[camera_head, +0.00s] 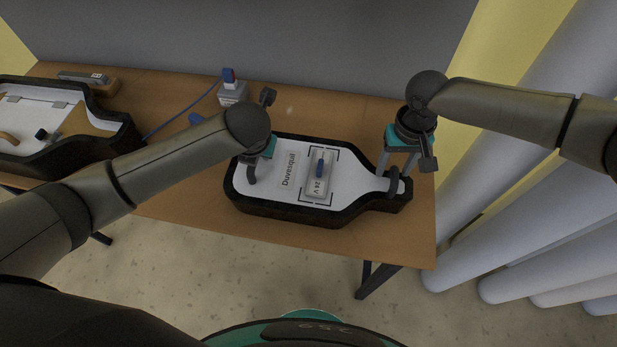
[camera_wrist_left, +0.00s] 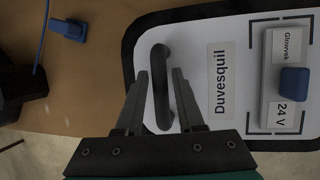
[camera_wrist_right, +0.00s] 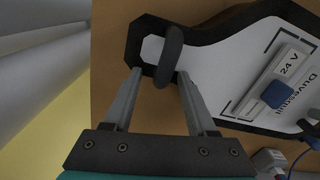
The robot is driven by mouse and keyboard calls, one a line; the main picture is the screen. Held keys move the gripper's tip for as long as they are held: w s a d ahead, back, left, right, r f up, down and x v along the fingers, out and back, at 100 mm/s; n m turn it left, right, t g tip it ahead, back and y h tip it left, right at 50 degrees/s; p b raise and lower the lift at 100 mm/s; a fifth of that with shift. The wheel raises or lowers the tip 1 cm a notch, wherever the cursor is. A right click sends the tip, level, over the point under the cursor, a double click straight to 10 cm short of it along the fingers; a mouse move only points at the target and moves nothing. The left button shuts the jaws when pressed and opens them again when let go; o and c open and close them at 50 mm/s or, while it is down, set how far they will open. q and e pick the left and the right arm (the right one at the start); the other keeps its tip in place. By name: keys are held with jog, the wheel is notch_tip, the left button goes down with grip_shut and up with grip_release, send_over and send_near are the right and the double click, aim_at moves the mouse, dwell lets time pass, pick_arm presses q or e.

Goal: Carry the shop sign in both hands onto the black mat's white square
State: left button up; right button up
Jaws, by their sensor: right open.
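The shop sign (camera_head: 340,199) is a bottle-shaped box with a black rim and a white face, lying flat on the wooden table. Its face bears a "Duvesquil" label and a small 24 V unit with a blue plug (camera_head: 320,169). A dark handle (camera_wrist_left: 160,85) stands at its wide left end and another handle (camera_wrist_right: 171,57) at its neck. My left gripper (camera_wrist_left: 162,72) is open, with its fingers on either side of the left handle. My right gripper (camera_wrist_right: 160,72) is open, with its fingers on either side of the neck handle. I cannot make out the black mat.
A second bottle-shaped black box (camera_head: 62,162), open with parts inside, lies at the table's left. A white socket block (camera_head: 232,93) with a blue plug and cable stands behind the sign. Large pale tubes (camera_head: 500,230) stand beyond the table's right edge.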

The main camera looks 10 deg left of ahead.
pick_arm(q)
jog(key=c, duration=0.6)
pick_arm(e)
jog(key=c, duration=0.6)
grip_shut()
pick_arm(q)
jog(key=shift+a, duration=0.1)
pick_arm(e)
jog(key=shift+d, duration=0.1)
pick_arm(q)
jog(key=shift+w+r, duration=0.15)
jog(key=shift+w, duration=0.05)
pick_arm(e)
jog(key=shift+w+r, duration=0.1)
jog(key=shift+w, duration=0.05)
